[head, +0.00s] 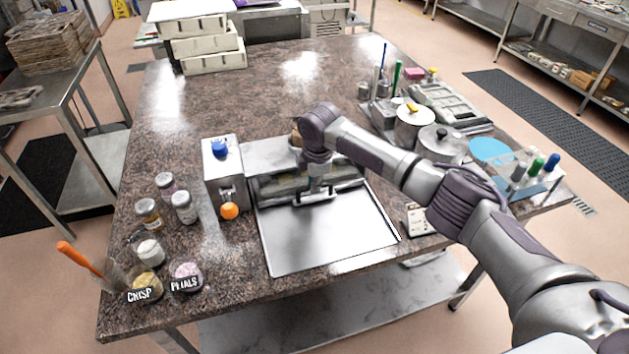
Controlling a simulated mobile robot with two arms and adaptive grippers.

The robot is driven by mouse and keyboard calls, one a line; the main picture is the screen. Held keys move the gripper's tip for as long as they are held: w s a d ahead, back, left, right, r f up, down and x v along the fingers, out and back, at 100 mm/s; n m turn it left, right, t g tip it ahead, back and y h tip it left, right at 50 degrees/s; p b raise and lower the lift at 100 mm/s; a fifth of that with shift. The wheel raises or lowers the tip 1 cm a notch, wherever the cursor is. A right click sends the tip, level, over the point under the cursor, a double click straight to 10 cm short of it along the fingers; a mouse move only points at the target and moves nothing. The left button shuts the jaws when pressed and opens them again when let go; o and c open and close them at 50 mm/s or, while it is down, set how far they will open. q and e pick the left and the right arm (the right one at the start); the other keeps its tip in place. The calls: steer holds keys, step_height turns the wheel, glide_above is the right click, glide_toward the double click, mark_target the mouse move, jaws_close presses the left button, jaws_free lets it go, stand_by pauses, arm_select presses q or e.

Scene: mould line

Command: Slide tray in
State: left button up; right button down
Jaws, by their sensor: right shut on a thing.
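A flat shiny metal tray (322,240) lies at the front middle of the stone-topped table, its front edge towards me. Its back edge is at a low metal machine (265,152) with a dark opening. How far the tray reaches into the opening cannot be seen. My right gripper (318,196) comes down over the back part of the tray, at the machine's front, and is shut on a dark bar-like handle there. Whether this handle belongs to the tray or the machine is hard to tell. My left gripper is not in view.
A control box (222,172) with a blue knob and an orange ball stands left of the tray. Several jars (183,207) and labelled cups (146,289) stand at the front left. Pots (441,143) and tools crowd the right. White boxes (213,62) sit at the back left.

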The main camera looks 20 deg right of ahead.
steer(key=shift+w+r, duration=0.15)
steer(key=shift+w, duration=0.05)
steer(key=c, duration=1.6)
jaws_free()
steer(key=o, duration=0.4)
steer(key=shift+w, duration=0.15)
steer(key=shift+r, duration=0.15)
steer(key=r, duration=0.3)
steer(key=s+r, duration=0.1)
steer(key=r, duration=0.3)
steer(key=s+r, duration=0.1)
steer(key=r, duration=0.3)
steer(key=shift+s+r, duration=0.1)
steer(key=shift+s, duration=0.1)
